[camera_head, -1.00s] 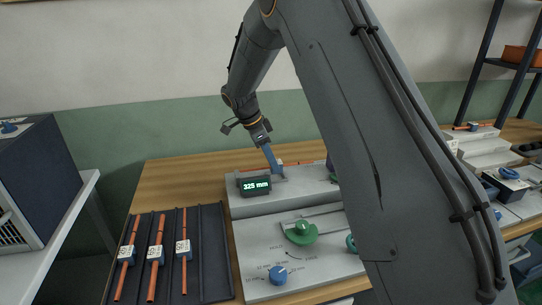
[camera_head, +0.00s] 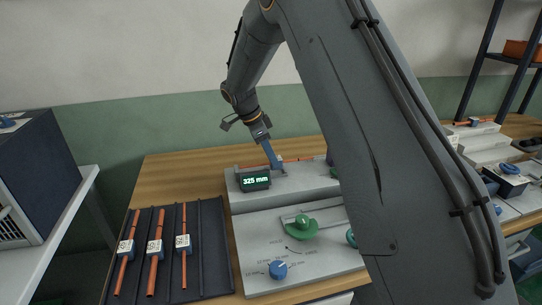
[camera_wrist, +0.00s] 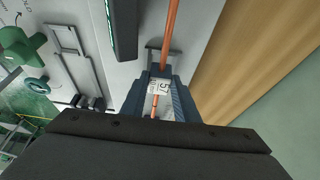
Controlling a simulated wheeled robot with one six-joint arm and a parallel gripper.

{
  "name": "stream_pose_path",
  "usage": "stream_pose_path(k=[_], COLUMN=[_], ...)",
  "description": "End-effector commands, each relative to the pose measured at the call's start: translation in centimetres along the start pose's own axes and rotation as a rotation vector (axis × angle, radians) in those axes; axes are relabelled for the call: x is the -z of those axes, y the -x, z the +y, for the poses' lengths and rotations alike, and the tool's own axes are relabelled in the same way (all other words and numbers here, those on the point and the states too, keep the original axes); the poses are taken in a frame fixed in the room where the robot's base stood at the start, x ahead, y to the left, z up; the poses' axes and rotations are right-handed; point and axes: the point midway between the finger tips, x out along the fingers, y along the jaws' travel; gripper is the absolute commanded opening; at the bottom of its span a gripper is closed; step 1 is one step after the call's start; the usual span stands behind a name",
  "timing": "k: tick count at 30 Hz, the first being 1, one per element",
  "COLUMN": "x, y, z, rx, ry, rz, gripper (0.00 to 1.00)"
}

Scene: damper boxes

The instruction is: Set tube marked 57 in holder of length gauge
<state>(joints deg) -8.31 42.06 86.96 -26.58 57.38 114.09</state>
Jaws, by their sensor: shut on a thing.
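My gripper (camera_head: 276,165) is at the back of the grey length gauge (camera_head: 285,210), pointing down. In the wrist view its fingers (camera_wrist: 157,98) are shut on the white label block marked 57 (camera_wrist: 158,87) of a copper-coloured tube (camera_wrist: 171,32). The tube runs along the back of the gauge and also shows in the head view (camera_head: 303,158). In the wrist view it passes over a grey bracket (camera_wrist: 153,53) of the gauge; I cannot tell if it is fully seated there. The gauge's display (camera_head: 255,181) reads 325 mm.
A dark slotted tray (camera_head: 216,250) at the left holds several labelled copper tubes (camera_head: 155,252), with bare slots at its right. The gauge front bears a green knob (camera_head: 301,226) and a blue knob (camera_head: 278,270). My arm covers the gauge's right part.

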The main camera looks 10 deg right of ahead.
Motion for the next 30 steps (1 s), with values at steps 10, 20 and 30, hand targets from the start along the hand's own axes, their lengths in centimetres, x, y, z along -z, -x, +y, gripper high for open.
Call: stream_pose_path(k=[10,20,30], x=[-0.3,-0.3,-0.5], y=[-0.8,-0.8,-1.3], z=[0.0,0.0,0.0], rx=[0.0,0.0,0.0], ry=[0.0,0.0,0.0], rz=[0.0,0.0,0.0], gripper=[0.04,0.04,0.04])
